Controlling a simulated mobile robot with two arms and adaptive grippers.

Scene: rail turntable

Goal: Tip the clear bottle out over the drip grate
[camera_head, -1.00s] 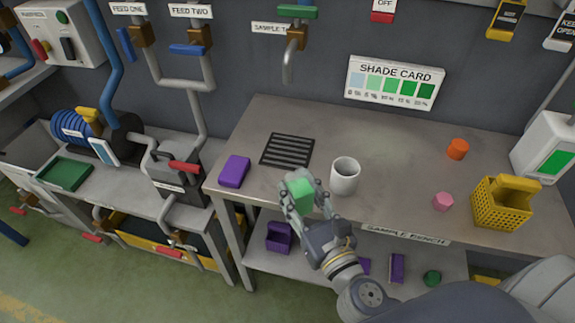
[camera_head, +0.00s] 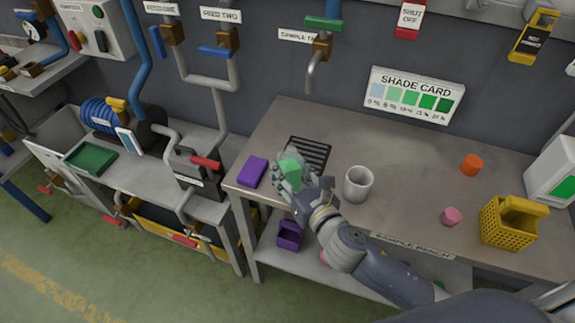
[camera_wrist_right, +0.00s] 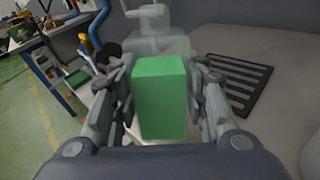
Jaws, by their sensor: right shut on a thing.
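My right gripper (camera_head: 290,182) is shut on the clear bottle, whose green contents (camera_head: 289,167) show between the fingers. In the right wrist view, the green contents (camera_wrist_right: 160,95) fill the space between the fingers, and the bottle's pale see-through shoulder and neck (camera_wrist_right: 156,42) show beyond. The bottle is at the near edge of the dark slotted drip grate (camera_head: 318,150), partly in front of it; its exact tilt and height are hard to tell. The grate also shows at the right of the wrist view (camera_wrist_right: 240,82). My left gripper is not in view.
A sample tap (camera_head: 313,75) hangs above and behind the grate. An orange cylinder (camera_head: 471,164), pink piece (camera_head: 451,217) and yellow basket (camera_head: 508,222) are further right.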

